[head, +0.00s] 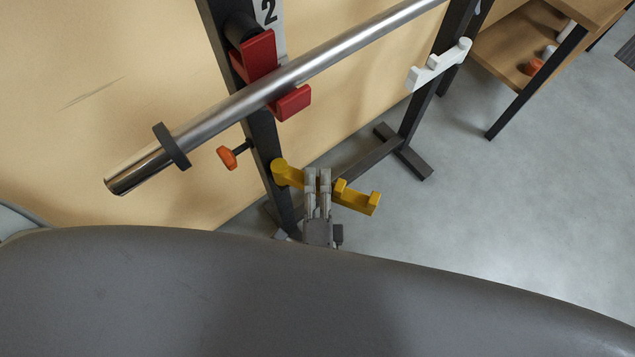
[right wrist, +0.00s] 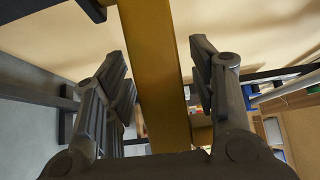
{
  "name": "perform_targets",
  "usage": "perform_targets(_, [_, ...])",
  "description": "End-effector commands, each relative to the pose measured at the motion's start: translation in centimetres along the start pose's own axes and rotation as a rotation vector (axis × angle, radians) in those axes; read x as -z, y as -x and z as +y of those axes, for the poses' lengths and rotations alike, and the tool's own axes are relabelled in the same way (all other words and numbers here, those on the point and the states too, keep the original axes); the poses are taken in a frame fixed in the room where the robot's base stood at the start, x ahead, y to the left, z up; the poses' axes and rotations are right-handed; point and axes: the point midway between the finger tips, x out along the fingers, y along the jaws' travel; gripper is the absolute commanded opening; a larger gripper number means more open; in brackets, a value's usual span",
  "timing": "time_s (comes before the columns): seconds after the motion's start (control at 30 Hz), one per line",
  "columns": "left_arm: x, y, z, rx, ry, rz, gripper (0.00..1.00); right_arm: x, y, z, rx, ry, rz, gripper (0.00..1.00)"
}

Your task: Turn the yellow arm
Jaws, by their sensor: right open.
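The yellow arm (head: 358,197) juts out to the right from the lower part of the dark rack post (head: 265,140). Its rounded end sits at the post and its far end has an upturned hook. My right gripper (head: 318,175) overlaps the middle of the yellow arm in the head view. In the right wrist view the yellow arm (right wrist: 155,75) runs between the two open fingers of the gripper (right wrist: 165,75), with a gap on each side. My left gripper is not in view.
A steel bar (head: 330,55) rests in a red hook (head: 260,58) above. An orange knob (head: 228,157) sticks out from the post. A white arm (head: 438,66) is on the second post. A wooden shelf (head: 510,50) stands at the upper right. The grey floor (head: 520,210) at right is clear.

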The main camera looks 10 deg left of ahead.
Motion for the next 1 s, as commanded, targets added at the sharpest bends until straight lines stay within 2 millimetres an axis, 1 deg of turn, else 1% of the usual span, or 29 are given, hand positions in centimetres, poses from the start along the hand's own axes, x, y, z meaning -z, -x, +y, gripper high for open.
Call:
perform_targets(0.07, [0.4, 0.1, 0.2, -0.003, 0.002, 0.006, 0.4, 0.0, 0.1, 0.0, 0.0, 0.0, 0.0, 0.53])
perform_targets(0.17, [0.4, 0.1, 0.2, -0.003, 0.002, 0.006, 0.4, 0.0, 0.8, 0.1, -0.002, 0.001, 0.0, 0.53])
perform_targets(0.27, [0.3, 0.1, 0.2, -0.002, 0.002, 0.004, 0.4, 0.0, 2.3, 0.1, -0.003, 0.002, -0.002, 0.53])
perform_targets(0.4, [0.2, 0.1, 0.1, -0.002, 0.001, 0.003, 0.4, 0.0, 4.7, 0.1, -0.004, 0.001, -0.002, 0.53])
perform_targets(0.5, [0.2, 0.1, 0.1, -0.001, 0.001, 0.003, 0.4, 0.0, 6.2, 0.1, -0.003, 0.0, -0.002, 0.53])
perform_targets(0.6, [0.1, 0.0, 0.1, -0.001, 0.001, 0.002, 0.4, 0.0, 7.1, 0.0, -0.001, 0.0, -0.001, 0.53])
perform_targets(0.7, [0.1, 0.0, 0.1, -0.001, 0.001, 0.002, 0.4, 0.0, 7.5, 0.0, 0.0, 0.0, -0.001, 0.53])
perform_targets(0.93, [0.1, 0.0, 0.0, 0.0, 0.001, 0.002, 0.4, 0.0, 7.5, 0.0, 0.0, 0.0, 0.0, 0.53])
perform_targets(1.0, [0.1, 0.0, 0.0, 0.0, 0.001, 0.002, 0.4, 0.0, 7.5, 0.1, -0.001, 0.003, -0.003, 0.44])
